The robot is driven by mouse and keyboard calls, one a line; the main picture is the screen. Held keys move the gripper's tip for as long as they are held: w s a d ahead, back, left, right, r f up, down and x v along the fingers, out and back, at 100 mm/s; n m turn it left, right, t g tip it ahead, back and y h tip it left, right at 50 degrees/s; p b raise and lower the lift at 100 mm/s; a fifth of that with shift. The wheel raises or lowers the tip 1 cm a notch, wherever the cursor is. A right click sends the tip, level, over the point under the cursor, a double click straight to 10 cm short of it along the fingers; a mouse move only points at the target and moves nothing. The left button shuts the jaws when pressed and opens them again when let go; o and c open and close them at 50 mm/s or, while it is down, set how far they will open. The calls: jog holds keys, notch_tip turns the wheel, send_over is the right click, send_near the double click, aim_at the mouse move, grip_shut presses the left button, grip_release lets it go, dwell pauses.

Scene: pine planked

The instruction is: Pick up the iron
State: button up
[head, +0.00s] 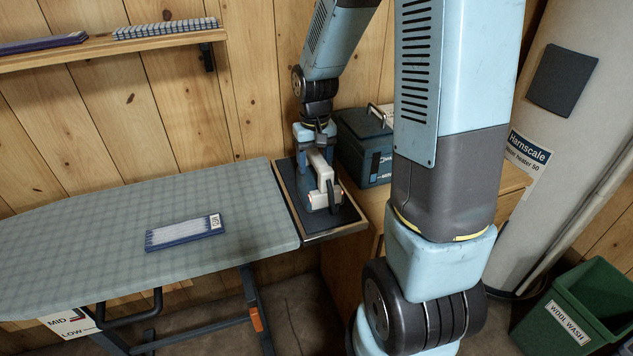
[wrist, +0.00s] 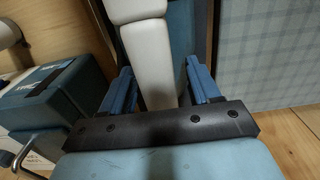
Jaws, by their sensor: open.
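The iron (head: 324,186) is white with dark parts and sits on a dark iron rest (head: 345,216) at the right end of the ironing board. My gripper (head: 314,160) is open and lowered at the iron from above. In the wrist view, the blue fingers of my gripper (wrist: 158,88) stand on either side of a long white part of the iron (wrist: 152,62). A gap shows on the right side; contact on the left cannot be told. My wrist and fingers hide some of the iron's upper part in the head view.
The ironing board (head: 90,230) holds a blue-and-white flat pack (head: 185,232). A teal box (head: 362,145) stands close behind and right of the iron, and shows at left in the wrist view (wrist: 50,95). A shelf (head: 110,45) hangs upper left. A green bin (head: 575,310) stands lower right.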

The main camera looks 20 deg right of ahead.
grip_shut()
dwell(0.6)
dwell(0.8)
